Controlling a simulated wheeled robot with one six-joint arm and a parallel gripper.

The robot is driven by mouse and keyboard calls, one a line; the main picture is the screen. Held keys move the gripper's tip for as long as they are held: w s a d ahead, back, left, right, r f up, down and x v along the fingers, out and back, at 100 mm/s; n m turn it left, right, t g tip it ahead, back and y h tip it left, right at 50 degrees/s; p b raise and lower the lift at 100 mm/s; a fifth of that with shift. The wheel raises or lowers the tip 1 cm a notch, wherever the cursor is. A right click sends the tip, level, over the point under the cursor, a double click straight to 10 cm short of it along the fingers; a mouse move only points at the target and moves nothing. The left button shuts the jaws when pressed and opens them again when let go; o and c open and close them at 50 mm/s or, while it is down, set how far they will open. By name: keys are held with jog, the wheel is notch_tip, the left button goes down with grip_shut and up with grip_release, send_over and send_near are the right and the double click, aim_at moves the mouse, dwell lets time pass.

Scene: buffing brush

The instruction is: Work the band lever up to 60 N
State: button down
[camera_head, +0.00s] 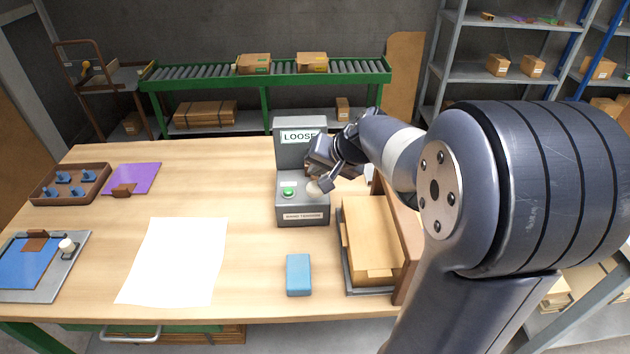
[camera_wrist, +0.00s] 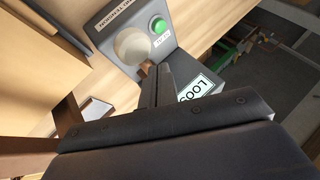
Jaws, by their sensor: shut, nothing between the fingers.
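The grey band tensioner (camera_head: 302,212) stands near the back middle of the table. Its upright panel bears a sign (camera_head: 297,136) that reads LOOSE; the sign is partly cut off in the wrist view (camera_wrist: 193,89). A green button (camera_head: 288,191) sits on its top, also seen in the wrist view (camera_wrist: 158,26). Beside it is a round cream part (camera_wrist: 135,43), partly covered by my gripper in the head view. My gripper (camera_head: 325,185) is shut and empty, its fingers at the tensioner's right side. A small brown piece (camera_wrist: 146,68) shows by the fingertips; I cannot tell whether they touch it.
A cardboard box (camera_head: 372,240) stands right of the tensioner, beside a brown upright board. A blue block (camera_head: 298,274) and a white sheet (camera_head: 175,260) lie in front and left. A brown tray of blue pegs (camera_head: 70,184) and a purple clipboard (camera_head: 133,178) are at far left.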

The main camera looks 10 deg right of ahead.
aim_at(315, 182)
jog(key=shift+f, duration=0.1)
dwell(0.5)
jog(key=shift+f+b, duration=0.35)
jog(key=shift+b, duration=0.25)
jog(key=shift+s+f+b, duration=0.2)
jog(key=shift+f+b, duration=0.95)
jog(key=shift+f, duration=0.05)
dwell(0.9)
jog(key=shift+r, duration=0.1)
dwell(0.4)
jog(key=shift+w+r+p, duration=0.2)
jog(key=shift+r+p, duration=0.95)
jog(key=shift+r, duration=0.4)
jog(key=shift+w+r+p, duration=0.15)
jog(key=shift+r+p, duration=0.8)
jog(key=shift+r, duration=0.35)
jog(key=shift+w+r+p, duration=0.1)
jog(key=shift+r+p, duration=0.85)
jog(key=shift+r, duration=0.3)
jog(key=shift+f, duration=0.1)
jog(key=shift+f, duration=0.15)
